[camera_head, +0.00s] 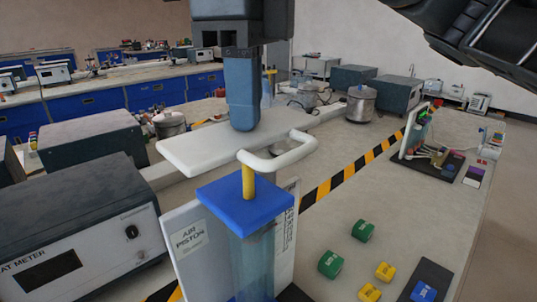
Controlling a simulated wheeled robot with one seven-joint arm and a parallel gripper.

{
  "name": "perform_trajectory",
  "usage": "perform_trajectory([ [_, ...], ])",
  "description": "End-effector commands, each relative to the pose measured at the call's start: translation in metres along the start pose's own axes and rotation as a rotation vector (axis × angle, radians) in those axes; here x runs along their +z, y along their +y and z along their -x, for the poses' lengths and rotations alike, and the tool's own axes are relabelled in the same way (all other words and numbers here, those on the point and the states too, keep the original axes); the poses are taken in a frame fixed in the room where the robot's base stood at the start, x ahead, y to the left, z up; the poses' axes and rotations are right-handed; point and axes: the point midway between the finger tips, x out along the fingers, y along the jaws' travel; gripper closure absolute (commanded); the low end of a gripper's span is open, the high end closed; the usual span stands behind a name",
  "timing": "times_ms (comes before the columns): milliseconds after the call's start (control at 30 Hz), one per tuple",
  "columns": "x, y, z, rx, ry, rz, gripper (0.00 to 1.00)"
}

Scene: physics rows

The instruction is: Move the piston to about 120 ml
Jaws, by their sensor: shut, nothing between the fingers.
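The air piston (258,262) stands upright at the front centre, a clear cylinder with a blue cap (245,197) and a white board reading "AIR PISTON" (192,240). A yellow rod (249,182) rises from the cap to a white looped handle (290,156). My gripper (243,125) points down with its blue fingers together and nothing between them. Its tips appear just above and behind the handle in the picture; I cannot tell whether they touch. The piston's level inside the cylinder and the scale are too unclear to read.
Green blocks (363,230), yellow blocks (385,271) and a blue block (423,292) lie right of the piston. A grey meter box (80,240) stands close on the left. A white board (190,152) lies behind the handle. Striped tape (345,178) crosses the table.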

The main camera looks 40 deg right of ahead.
Motion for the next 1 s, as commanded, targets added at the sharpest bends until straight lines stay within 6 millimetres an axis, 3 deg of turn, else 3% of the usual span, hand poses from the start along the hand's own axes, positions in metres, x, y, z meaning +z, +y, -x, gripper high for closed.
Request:
perform_trajectory([
  [1000,0.000,0.000,-0.029,0.000,0.001,0.000,1.00],
])
